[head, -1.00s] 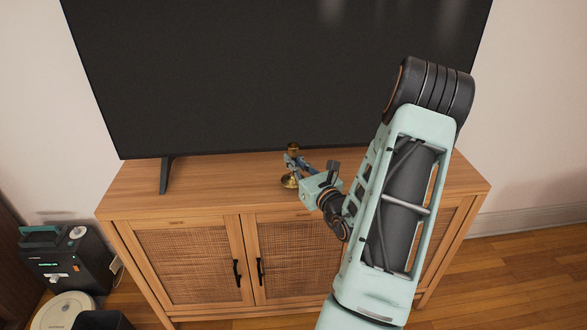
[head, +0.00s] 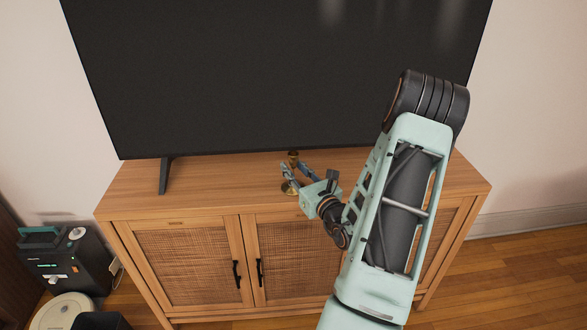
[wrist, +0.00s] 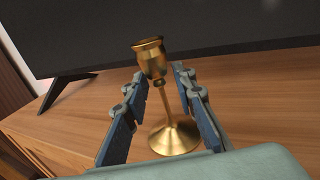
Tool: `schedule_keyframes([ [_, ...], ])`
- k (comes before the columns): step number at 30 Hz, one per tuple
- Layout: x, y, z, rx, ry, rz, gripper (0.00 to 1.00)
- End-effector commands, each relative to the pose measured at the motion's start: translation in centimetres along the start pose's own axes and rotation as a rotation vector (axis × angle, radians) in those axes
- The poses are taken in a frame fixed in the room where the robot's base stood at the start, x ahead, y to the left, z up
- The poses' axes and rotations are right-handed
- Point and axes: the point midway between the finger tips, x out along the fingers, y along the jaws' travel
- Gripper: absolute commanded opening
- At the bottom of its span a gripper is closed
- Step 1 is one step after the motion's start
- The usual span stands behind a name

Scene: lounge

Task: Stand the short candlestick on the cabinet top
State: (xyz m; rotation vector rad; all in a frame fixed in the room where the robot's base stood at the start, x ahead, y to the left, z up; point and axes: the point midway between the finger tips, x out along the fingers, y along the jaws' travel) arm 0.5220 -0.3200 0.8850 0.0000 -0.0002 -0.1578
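The short candlestick (wrist: 172,118) is brass, with a cup on a thin stem and a round base. In the wrist view its base rests on the wooden cabinet top (wrist: 265,95) and it looks upright. In the head view the candlestick (head: 293,157) is partly hidden behind my gripper. My gripper (head: 297,171) is open around it. In the wrist view the fingers of my gripper (wrist: 155,98) stand apart on both sides of the stem, with gaps. The cabinet top (head: 225,178) also shows in the head view.
A large dark television (head: 270,70) stands at the back of the cabinet, close behind the candlestick. Its foot (head: 165,176) is at the left. A black device (head: 70,262) and a round white one (head: 63,312) are on the floor.

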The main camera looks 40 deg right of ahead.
Motion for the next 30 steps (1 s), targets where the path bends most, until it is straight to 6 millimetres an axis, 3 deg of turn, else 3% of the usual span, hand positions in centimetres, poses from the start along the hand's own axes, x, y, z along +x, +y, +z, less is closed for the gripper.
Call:
schedule_keyframes([
  [5,-1.1,-0.1,0.2,-0.001,0.002,-0.001,0.25],
  [18,-10.0,-0.1,0.2,0.000,0.002,-0.003,0.25],
  [24,-11.8,0.0,0.3,0.000,0.000,-0.001,0.25],
  [30,-12.0,0.0,0.3,0.000,0.000,0.000,0.25],
])
